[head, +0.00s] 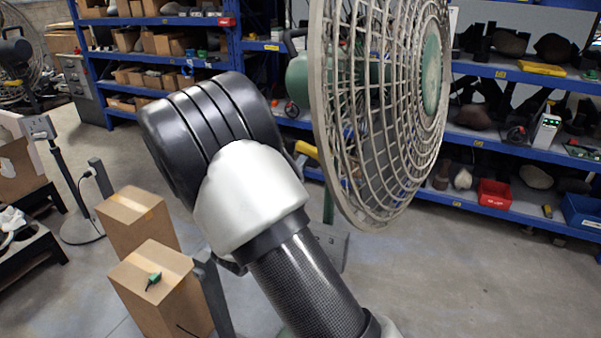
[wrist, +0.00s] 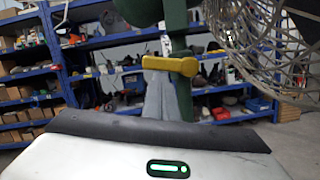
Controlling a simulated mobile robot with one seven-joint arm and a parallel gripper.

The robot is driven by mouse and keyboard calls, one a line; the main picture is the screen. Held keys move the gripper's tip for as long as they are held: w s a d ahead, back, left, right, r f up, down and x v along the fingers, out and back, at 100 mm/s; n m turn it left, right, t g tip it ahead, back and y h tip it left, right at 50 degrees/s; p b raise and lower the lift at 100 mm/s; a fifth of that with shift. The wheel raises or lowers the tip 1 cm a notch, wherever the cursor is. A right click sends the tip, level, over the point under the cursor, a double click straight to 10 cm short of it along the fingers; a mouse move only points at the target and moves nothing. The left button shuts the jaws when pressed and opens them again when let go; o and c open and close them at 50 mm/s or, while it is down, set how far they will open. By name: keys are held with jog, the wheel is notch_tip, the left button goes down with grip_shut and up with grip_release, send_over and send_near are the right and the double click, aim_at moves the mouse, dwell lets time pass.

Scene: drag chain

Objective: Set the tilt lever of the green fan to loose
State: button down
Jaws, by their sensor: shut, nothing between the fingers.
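The green fan shows in the head view with its round grey cage (head: 345,120), green motor housing (head: 298,78) and green stand. Its yellow tilt lever (head: 307,150) is partly hidden there behind my arm. In the wrist view the yellow lever (wrist: 168,64) lies about level across the green post (wrist: 181,95), its handle pointing left and its round end on the right. My gripper (wrist: 160,78) is shut and empty, its grey fingers pointing up at the lever just below it. I cannot tell whether they touch. The head view hides the gripper behind my arm.
The fan cage (wrist: 265,50) is close on the right in the wrist view. Blue shelves (head: 520,150) with boxes and tools stand behind. Cardboard boxes (head: 140,222) stand at the left, one with a small green item (head: 153,281) on top. Open floor lies at lower right.

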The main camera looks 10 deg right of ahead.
notch_tip(320, 180, up, 2)
jog(key=m+b, duration=0.1)
jog(key=m, duration=0.2)
jog(key=m+g+h+b, duration=0.1)
jog(key=m+b, duration=0.1)
jog(key=m, duration=0.1)
jog(key=shift+w+a+g, duration=0.1)
jog(key=shift+a+g, duration=0.05)
jog(key=shift+g, duration=0.15)
jog(key=m+b, duration=0.1)
jog(key=r+m+g+b, duration=0.1)
jog(key=m, duration=0.1)
jog(key=r+m+b, duration=0.1)
jog(key=m, duration=0.1)
jog(key=shift+s+d+r+g, duration=0.2)
jog(key=shift+d+g, duration=0.05)
jog(key=shift+g, duration=0.05)
send_near(300, 150)
jog(key=a+r, duration=0.2)
jog(key=a, duration=0.2)
